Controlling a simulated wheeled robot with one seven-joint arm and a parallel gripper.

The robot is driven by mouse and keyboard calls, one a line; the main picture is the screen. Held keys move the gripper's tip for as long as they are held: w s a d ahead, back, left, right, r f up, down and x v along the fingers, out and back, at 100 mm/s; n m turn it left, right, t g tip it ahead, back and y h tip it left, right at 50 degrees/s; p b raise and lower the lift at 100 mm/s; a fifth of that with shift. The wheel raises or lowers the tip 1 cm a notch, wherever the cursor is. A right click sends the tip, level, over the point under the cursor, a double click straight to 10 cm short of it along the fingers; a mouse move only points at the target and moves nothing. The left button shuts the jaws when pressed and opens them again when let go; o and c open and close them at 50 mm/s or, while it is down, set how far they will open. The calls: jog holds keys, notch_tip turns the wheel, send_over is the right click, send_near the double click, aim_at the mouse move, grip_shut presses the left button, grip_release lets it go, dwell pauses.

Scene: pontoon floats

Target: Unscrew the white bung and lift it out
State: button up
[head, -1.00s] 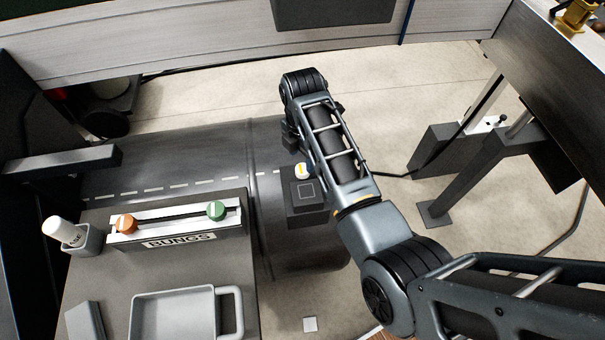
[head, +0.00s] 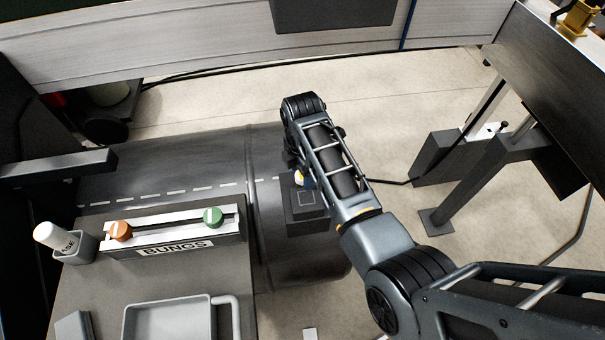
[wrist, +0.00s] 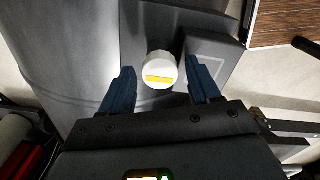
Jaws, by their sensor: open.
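The white bung (wrist: 160,68) has a yellow bar across its top. In the wrist view it stands on the grey float (wrist: 85,50), beside a raised grey block. My gripper (wrist: 163,84) is open, with one blue finger to the left of the bung and one to the right. There is a gap on the left; the right finger is very close to the bung, and I cannot tell whether it touches. In the head view only a sliver of the bung (head: 298,178) shows, as my arm hides the rest and the gripper.
The raised block (head: 306,203) is close to the bung. A rack marked BUNGS (head: 175,232) holds an orange bung (head: 119,231) and a green bung (head: 213,217). A grey tray (head: 168,318) and a white bottle in a holder (head: 58,238) are nearby. A dark stand (head: 475,180) is at right.

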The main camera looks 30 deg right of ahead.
jog(key=m+p, duration=0.2)
jog(key=m, duration=0.4)
jog(key=shift+r, duration=0.15)
jog(key=m+p, duration=0.1)
jog(key=m, duration=0.4)
jog(key=m+p, duration=0.1)
jog(key=m, duration=0.5)
jog(key=shift+p, duration=0.35)
jog(key=m, duration=0.5)
jog(key=shift+c, duration=0.3)
